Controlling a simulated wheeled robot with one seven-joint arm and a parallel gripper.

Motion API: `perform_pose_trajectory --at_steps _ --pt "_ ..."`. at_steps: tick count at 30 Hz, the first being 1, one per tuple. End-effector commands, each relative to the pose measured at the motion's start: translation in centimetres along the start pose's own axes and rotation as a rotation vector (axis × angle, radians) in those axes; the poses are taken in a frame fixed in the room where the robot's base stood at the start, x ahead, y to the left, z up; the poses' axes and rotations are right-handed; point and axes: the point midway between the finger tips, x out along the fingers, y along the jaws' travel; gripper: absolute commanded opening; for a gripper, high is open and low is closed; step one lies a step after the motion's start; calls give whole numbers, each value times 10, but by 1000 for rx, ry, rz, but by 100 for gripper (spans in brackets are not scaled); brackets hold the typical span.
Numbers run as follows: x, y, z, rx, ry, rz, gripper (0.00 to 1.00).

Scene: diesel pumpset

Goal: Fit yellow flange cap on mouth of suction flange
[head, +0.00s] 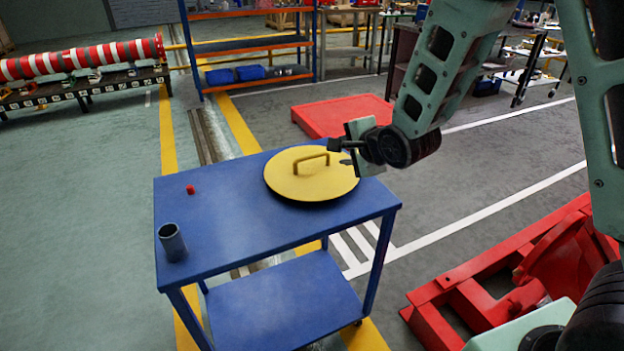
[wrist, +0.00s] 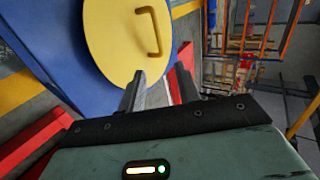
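The yellow flange cap (head: 290,182) is a round disc with a raised bar handle (head: 310,158). It lies flat on the top of a blue trolley (head: 225,225), near its right end. My gripper (head: 340,153) is above the cap's right edge, to the right of the handle. In the wrist view, the gripper (wrist: 160,86) has its two fingers apart with nothing between them. The cap (wrist: 115,50) and its handle (wrist: 150,32) are beyond the fingertips, apart from them. I cannot make out the suction flange in either view.
A small red block (head: 190,190) and a dark grey cup (head: 172,243) stand on the trolley's left side. Red pumpset framework (head: 500,290) is at lower right, partly behind my arm. A red platform (head: 340,115) and blue-orange shelving (head: 250,45) are behind. The floor at left is clear.

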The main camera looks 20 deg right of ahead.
Motion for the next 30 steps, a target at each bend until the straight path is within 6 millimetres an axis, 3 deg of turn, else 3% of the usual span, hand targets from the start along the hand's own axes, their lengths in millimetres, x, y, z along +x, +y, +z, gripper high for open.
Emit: perform_pose_trajectory --at_steps 15,26,30 --pt "97 1 0 0 -1 0 33" --pt "128 1 -2 0 -1 0 33" --pt "148 3 -6 -1 -1 1 33"
